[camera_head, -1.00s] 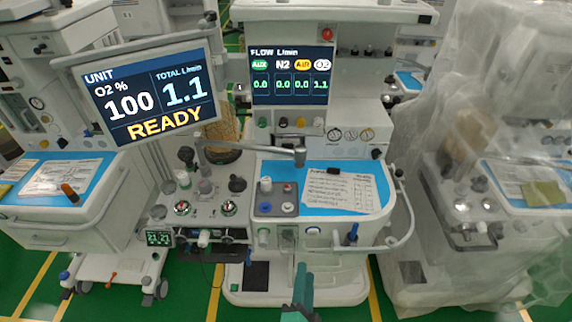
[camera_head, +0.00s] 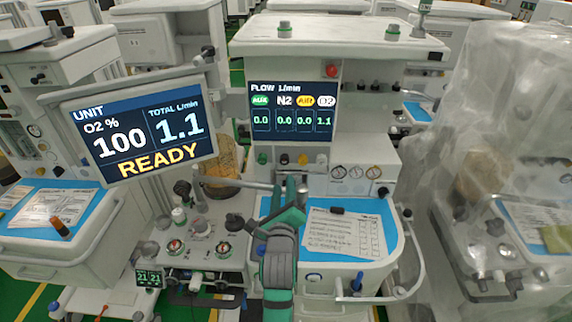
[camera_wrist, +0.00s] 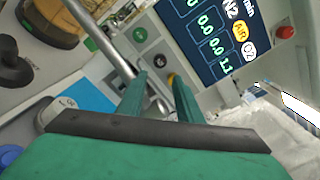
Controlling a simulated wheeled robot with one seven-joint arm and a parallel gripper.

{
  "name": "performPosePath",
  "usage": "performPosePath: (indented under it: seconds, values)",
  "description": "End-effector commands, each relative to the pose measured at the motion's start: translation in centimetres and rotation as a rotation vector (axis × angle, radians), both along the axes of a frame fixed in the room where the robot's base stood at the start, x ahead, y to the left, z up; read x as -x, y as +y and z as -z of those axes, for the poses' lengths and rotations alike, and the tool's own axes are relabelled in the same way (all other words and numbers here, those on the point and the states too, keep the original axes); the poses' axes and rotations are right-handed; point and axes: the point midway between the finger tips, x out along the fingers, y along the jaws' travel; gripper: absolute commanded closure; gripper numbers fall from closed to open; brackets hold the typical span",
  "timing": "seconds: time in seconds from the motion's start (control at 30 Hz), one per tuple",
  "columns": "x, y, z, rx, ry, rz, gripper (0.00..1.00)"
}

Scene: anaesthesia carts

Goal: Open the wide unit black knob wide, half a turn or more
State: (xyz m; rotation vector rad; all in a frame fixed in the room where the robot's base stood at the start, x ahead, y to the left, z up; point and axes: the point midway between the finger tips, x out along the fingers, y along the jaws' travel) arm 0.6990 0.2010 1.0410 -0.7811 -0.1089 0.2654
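The wide unit (camera_head: 375,70) is the middle cart. A row of small flow knobs sits under its flow screen (camera_head: 291,112). The black knob (camera_wrist: 160,61) shows in the wrist view beyond my fingertips, between the green knob (camera_wrist: 140,34) and the yellow knob (camera_wrist: 171,78), which a finger partly covers. In the head view the black knob (camera_head: 283,159) is small, just above my fingers. My gripper (camera_head: 291,181) points up at the knob row. In the wrist view my gripper (camera_wrist: 159,79) has its fingers apart with nothing held. It appears short of the knobs.
A metal bar (camera_wrist: 100,38) crosses close to my fingers, below the knob row. A round white knob sits at its end. A blue worktop (camera_head: 378,208) with a paper sheet lies below. A monitor (camera_head: 140,130) reading READY stands left. A covered cart (camera_head: 480,170) stands right.

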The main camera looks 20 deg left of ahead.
Motion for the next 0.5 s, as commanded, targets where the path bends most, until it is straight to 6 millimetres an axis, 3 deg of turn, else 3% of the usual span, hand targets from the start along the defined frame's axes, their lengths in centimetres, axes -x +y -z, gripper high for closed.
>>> performPosePath:
  seconds: [0.17, 0.5]
  values:
    - [-1.8, 0.7, -0.1, -0.004, 0.000, -0.001, 0.68]
    - [-7.5, 2.2, -0.1, -0.002, 0.000, -0.001, 0.68]
